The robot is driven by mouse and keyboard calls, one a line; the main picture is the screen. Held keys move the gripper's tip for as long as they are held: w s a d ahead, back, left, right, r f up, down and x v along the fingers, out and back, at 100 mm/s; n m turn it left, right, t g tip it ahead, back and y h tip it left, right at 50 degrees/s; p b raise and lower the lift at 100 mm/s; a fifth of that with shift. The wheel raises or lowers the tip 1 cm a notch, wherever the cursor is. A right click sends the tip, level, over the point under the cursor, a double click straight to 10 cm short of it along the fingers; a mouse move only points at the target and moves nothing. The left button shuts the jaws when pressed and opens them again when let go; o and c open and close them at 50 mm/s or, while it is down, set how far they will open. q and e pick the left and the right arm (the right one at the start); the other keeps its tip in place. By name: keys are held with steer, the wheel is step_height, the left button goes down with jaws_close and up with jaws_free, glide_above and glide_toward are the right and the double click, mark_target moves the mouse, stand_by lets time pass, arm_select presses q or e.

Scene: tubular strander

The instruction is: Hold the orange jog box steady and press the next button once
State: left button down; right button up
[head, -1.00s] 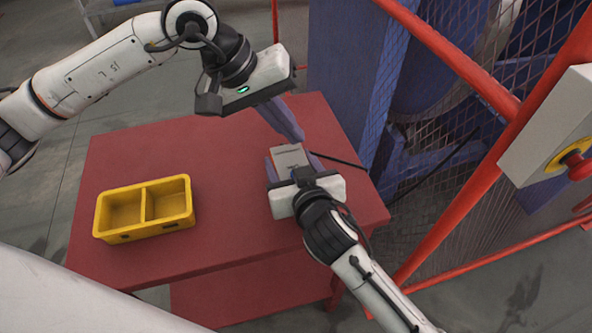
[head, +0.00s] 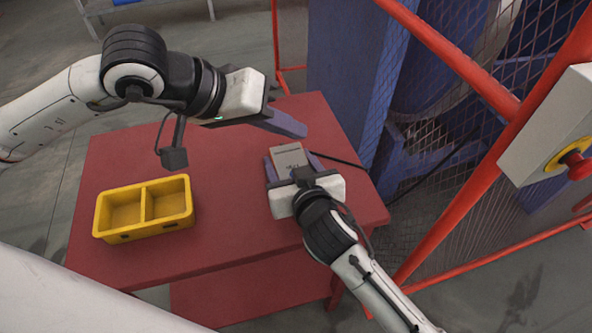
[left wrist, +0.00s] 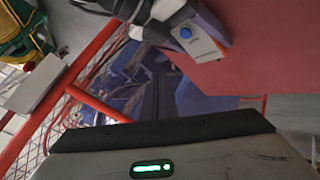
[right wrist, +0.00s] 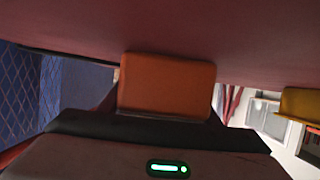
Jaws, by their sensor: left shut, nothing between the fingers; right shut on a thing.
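The jog box (head: 289,157) shows a grey face with an orange edge in the head view. Its orange back (right wrist: 167,85) fills the middle of the right wrist view. My right gripper (head: 292,167) is shut on the box, one finger on each side, over the table's right part. My left gripper (head: 300,128) is shut and empty, its fingertips above and behind the box, apart from it. The left fingertips are not visible in the left wrist view.
A yellow two-compartment bin (head: 145,209) stands on the left of the red table (head: 225,170). A black cable (head: 340,160) runs by the box. A red-framed mesh guard (head: 450,210) and a control box with a red knob (head: 578,163) stand right. The table's middle is clear.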

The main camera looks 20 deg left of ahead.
arm_select(q)
steer(key=shift+f, duration=3.9)
arm_select(e)
steer(key=shift+f, duration=0.1)
arm_select(q)
steer(key=shift+f, duration=0.4)
